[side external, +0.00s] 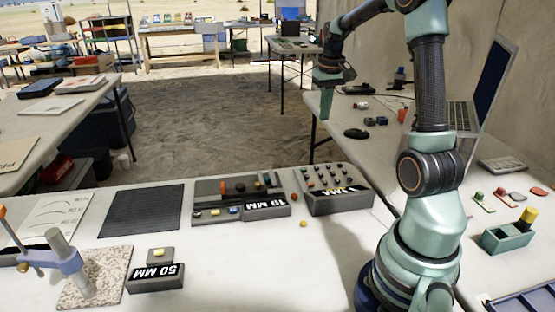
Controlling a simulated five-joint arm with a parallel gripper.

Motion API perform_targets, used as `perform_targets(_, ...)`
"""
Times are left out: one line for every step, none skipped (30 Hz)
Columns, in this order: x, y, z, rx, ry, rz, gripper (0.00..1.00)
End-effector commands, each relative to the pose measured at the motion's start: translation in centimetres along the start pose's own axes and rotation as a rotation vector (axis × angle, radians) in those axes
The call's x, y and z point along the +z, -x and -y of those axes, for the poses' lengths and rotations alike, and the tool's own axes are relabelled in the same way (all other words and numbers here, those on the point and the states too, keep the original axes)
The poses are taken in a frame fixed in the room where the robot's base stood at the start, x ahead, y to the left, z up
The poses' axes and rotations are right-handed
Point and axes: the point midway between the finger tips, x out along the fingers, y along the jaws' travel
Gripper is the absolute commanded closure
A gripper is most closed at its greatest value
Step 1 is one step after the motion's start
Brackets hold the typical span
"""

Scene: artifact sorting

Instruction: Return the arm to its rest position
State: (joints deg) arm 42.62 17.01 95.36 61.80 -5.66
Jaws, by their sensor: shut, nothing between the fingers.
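My arm rises from the right side of the white table (230,265), bends at the top of the view and reaches left. My gripper (326,112) hangs at the arm's end, high above the table, fingers pointing down. Its fingers look closed together with nothing between them. It appears clear of every object, with the floor and a table edge behind it in the picture.
A 10 MM block (267,207), a 50 MM block (155,279) and a peg block (338,201) stand on the table. A laptop (492,88) and a green holder (507,238) are at right.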

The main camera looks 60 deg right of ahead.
Motion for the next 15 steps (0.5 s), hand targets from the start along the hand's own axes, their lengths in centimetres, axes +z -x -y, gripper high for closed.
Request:
perform_targets(0.8, 1.5, 2.5, -0.004, 0.049, -0.032, 1.0)
perform_targets(1.3, 2.1, 3.8, -0.006, 0.074, -0.047, 1.0)
perform_targets(2.0, 2.9, 5.5, -0.011, 0.107, -0.067, 1.0)
perform_targets(2.7, 3.5, 6.6, -0.014, 0.132, -0.082, 1.0)
perform_targets(3.4, 4.0, 7.8, -0.019, 0.157, -0.097, 1.0)
perform_targets(4.3, 4.7, 9.2, -0.025, 0.19, -0.118, 1.0)
perform_targets(5.1, 5.2, 10.3, -0.03, 0.214, -0.133, 1.0)
perform_targets(5.9, 5.6, 11.3, -0.036, 0.238, -0.148, 1.0)
perform_targets(7.0, 6.1, 12.5, -0.045, 0.269, -0.168, 1.0)
perform_targets(7.9, 6.5, 13.4, -0.052, 0.293, -0.184, 1.0)
perform_targets(8.8, 6.8, 14.3, -0.059, 0.318, -0.198, 1.0)
perform_targets(10.1, 7.2, 15.3, -0.07, 0.35, -0.217, 1.0)
perform_targets(11.0, 7.4, 16.1, -0.079, 0.374, -0.232, 1.0)
perform_targets(11.9, 7.6, 16.8, -0.088, 0.398, -0.247, 1.0)
perform_targets(13.2, 7.8, 17.6, -0.1, 0.428, -0.267, 1.0)
